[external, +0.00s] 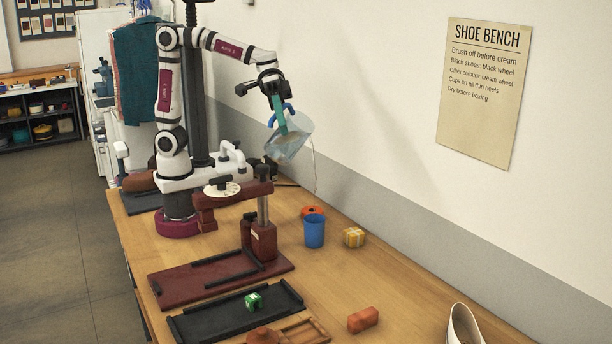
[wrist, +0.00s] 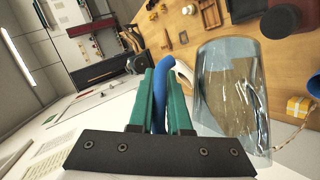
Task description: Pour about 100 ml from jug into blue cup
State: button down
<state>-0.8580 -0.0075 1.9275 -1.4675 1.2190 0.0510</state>
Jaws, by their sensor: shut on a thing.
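The clear jug (external: 291,147) is held in the air, strongly tilted with its mouth toward the right. My gripper (external: 280,122) is shut on its blue handle; in the wrist view the green fingers (wrist: 164,90) grip the handle, with the jug (wrist: 228,80) to their right. Some liquid shows in the jug. A thin stream leaves its rim and falls above the blue cup (external: 314,232). The cup stands upright on the bench, below and right of the jug. Its inside is hidden, and I cannot tell whether the stream enters it.
An orange round object (external: 312,210) sits right behind the cup. A yellow box (external: 354,237) is to its right. A dark red press (external: 263,240) stands left of the cup. An orange block (external: 363,320) and a white shoe (external: 463,326) lie nearer the front. The wall rises close behind.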

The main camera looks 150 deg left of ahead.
jog(key=shift+w+d+r+n+h+p, duration=0.1)
jog(key=shift+w+d+n+h+p, duration=0.2)
jog(key=shift+w+d+h, duration=0.15)
dwell(0.6)
jog(key=shift+s+d+t, duration=0.1)
jog(key=shift+d+t, duration=0.15)
jog(key=shift+t, duration=0.05)
dwell(0.6)
jog(key=shift+w+d+f+m+g+y, duration=0.15)
jog(key=shift+d+f+m+g+y, duration=0.35)
jog(key=shift+d+m+y, duration=0.4)
jog(key=shift+w+d+f+m+g+y, duration=0.15)
jog(key=shift+d+f+m+g+y, duration=0.45)
jog(key=shift+y, duration=0.45)
jog(key=shift+d+r, duration=0.15)
jog(key=shift+r, duration=0.05)
